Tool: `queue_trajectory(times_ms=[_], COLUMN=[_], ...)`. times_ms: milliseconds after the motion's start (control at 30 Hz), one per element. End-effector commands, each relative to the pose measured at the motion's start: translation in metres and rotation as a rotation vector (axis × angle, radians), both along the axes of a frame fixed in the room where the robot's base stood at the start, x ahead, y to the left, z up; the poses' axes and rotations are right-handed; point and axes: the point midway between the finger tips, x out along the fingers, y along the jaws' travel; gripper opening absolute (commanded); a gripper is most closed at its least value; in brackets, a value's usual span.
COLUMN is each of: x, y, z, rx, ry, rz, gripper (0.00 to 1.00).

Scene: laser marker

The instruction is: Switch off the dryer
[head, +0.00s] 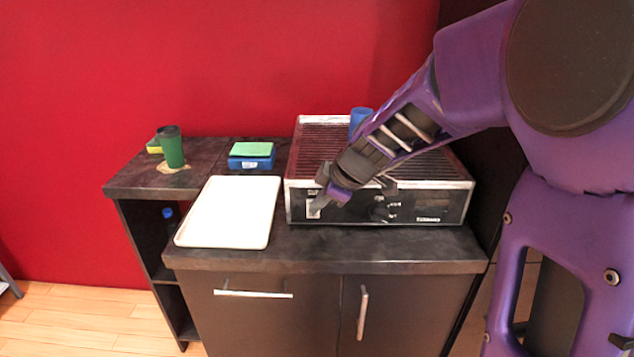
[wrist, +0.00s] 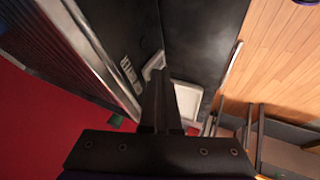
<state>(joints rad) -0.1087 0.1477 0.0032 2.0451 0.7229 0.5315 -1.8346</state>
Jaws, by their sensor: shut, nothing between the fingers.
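The dryer (head: 420,208) is a metal box with a ribbed top and a dark front panel, standing on the right of the counter. A pale switch plate (head: 313,209) is at the left end of its front, with a dark knob to its right. My gripper (head: 318,204) is shut and empty, its tips right at the switch plate and partly covering it. I cannot tell whether they touch it or which way the switch is set. In the wrist view the shut fingers (wrist: 159,85) point at a pale piece beside the dryer's edge (wrist: 95,55).
A white tray (head: 228,212) lies left of the dryer. Behind it are a blue box with a green top (head: 252,155) and a green cup (head: 171,147). A blue cup (head: 359,118) stands on the dryer. The counter's front strip (head: 350,250) is clear.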

Motion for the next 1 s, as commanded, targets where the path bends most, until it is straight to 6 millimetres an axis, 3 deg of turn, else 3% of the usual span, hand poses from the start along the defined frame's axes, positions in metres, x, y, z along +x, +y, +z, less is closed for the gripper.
queue_trajectory(times_ms=[1000], x=[0.000], y=[0.000], z=[0.016], rx=[0.000], ry=[-0.008], rz=[0.000], gripper=[0.00])
